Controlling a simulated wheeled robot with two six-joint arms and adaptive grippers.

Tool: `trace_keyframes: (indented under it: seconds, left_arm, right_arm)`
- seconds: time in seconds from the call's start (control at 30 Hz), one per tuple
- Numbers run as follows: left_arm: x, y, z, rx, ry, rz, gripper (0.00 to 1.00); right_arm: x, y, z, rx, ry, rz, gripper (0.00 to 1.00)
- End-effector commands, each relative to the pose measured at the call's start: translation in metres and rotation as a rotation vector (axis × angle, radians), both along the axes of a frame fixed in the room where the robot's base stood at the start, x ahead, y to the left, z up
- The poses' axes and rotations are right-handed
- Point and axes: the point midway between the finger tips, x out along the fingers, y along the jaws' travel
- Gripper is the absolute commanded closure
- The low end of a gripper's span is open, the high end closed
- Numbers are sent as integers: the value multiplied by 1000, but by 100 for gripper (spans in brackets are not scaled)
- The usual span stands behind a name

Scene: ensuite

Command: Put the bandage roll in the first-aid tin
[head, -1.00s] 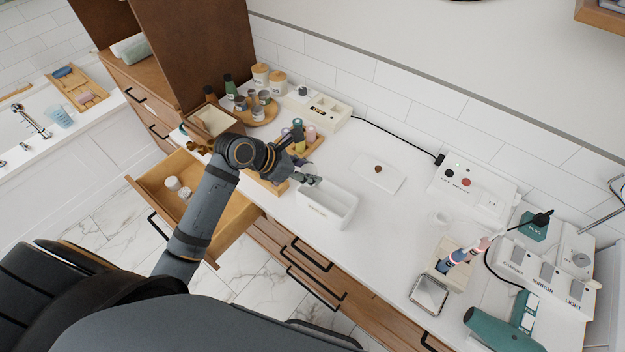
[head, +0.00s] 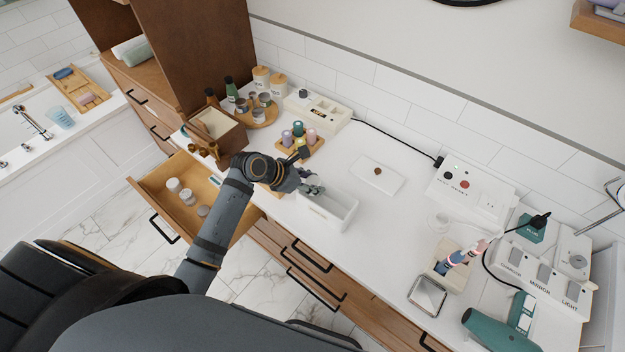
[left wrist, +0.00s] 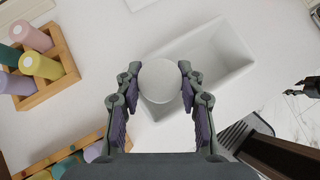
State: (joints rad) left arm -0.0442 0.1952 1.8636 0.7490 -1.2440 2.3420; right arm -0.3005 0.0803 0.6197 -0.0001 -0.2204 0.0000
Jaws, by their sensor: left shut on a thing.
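My left gripper (head: 314,187) is shut on a white round roll (left wrist: 160,80), which looks like the bandage roll. In the left wrist view its fingers (left wrist: 160,88) press the roll from both sides. The first-aid tin (head: 339,217) is a white open box on the counter, with faint lettering on its front. The gripper is over the tin's far left corner. In the left wrist view the roll overlaps the near left part of the tin (left wrist: 228,72); its height above the tin is hard to tell. My right gripper is not seen in the head view.
A white lid with a brown knob (head: 374,175) lies right of the tin. A wooden tray of coloured rolls (head: 313,144) stands behind the gripper. An open drawer (head: 160,187) at left holds several white items. A mirror (head: 428,296) and a hair dryer (head: 495,332) are at right.

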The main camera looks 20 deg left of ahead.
Motion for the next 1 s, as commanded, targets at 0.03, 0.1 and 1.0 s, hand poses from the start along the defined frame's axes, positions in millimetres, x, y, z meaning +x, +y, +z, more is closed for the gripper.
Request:
trace_keyframes:
  seconds: [0.03,0.1,1.0]
  left_arm:
    - [0,0,-1,-1,2,1,83]
    - [0,0,-3,-1,1,0,83]
    - [-10,14,21,10,-3,-1,39]
  right_arm:
    - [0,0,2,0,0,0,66]
    - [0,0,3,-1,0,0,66]
    - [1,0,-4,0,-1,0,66]
